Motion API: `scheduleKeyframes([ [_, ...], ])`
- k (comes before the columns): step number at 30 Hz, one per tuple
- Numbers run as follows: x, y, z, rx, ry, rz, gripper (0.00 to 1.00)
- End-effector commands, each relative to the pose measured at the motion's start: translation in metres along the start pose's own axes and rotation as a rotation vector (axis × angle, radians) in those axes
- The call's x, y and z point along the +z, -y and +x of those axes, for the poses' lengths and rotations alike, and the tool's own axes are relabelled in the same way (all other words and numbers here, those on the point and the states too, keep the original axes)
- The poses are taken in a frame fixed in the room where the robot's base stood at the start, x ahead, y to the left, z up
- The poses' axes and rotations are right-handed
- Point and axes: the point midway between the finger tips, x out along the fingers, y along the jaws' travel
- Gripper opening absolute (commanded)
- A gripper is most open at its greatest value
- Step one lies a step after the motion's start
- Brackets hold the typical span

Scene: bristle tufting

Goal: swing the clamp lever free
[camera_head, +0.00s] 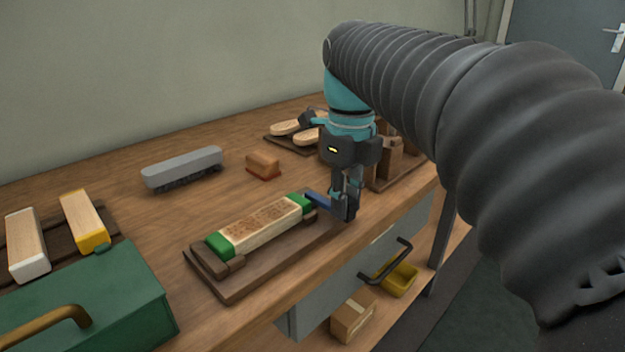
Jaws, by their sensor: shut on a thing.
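The clamp lever (318,201) is a short blue bar at the right end of a dark wooden fixture (225,287) on the bench. My gripper (346,206) points down over that end, shut on the blue lever. The fingers hide the lever's outer end. A pale wooden brush block (263,226) with green ends and rows of holes lies in the fixture. Brown end stops hold it at both ends. The exact joint between lever and fixture is too small to make out.
A grey brush (182,167) and a small brown block (263,165) stand behind the fixture. A green box (95,300) and pale blocks (27,243) are at left. Oval brushes (288,127) lie behind my gripper. The bench's front edge, with a drawer handle (387,262) below, is close.

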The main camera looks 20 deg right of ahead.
Motion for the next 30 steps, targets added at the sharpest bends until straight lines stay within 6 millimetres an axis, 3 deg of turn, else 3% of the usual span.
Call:
scheduleKeyframes([
  [8,0.001,-0.001,-0.001,-0.001,0.003,0.0,0.0],
  [9,0.002,-0.001,-0.001,-0.001,0.003,0.0,0.27],
  [12,0.001,0.0,-0.001,-0.001,0.003,0.0,0.48],
  [23,0.0,0.0,-0.004,-0.001,0.001,0.001,0.48],
  [30,0.001,0.001,-0.038,-0.003,0.005,0.001,0.48],
])
